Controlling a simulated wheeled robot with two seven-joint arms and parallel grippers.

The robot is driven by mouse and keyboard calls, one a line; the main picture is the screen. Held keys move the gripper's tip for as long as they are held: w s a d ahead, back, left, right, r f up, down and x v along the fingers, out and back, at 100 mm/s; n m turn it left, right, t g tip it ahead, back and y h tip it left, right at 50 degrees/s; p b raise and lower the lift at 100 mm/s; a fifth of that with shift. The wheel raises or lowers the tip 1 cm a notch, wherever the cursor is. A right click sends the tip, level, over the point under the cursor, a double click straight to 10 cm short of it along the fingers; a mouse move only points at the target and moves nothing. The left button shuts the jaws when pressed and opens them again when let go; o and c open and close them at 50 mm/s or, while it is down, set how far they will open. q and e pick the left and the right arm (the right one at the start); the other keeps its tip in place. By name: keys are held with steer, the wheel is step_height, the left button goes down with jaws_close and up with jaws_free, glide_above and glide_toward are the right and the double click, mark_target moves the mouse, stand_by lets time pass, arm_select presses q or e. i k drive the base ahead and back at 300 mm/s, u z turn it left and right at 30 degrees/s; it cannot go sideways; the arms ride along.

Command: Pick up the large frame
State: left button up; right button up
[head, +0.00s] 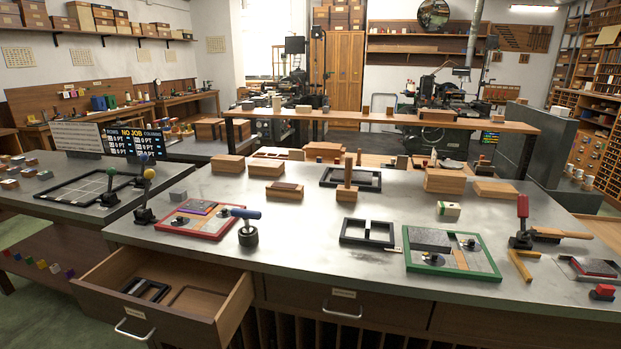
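Several frames are in view, and I cannot tell for certain which one is the large frame. A black rectangular frame (325,178) lies at the back middle of the metal worktop, with a wooden block and upright handle at its front edge. A black frame with a crossbar (365,242) lies flat nearer the front, left of the green-rimmed tray (450,273). Neither of my grippers is in view.
A red-rimmed tray (183,232) and a blue-handled tool (247,235) stand at the left of the worktop (300,235). Wooden blocks (284,190) line its back. A red-handled lever (522,220) stands at right. The open drawer juts out at front left. Bare metal lies around the crossbar frame.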

mark_target(367, 223)
steer(key=z, duration=2.45)
steer(key=i, duration=2.1)
steer(key=u, duration=2.5)
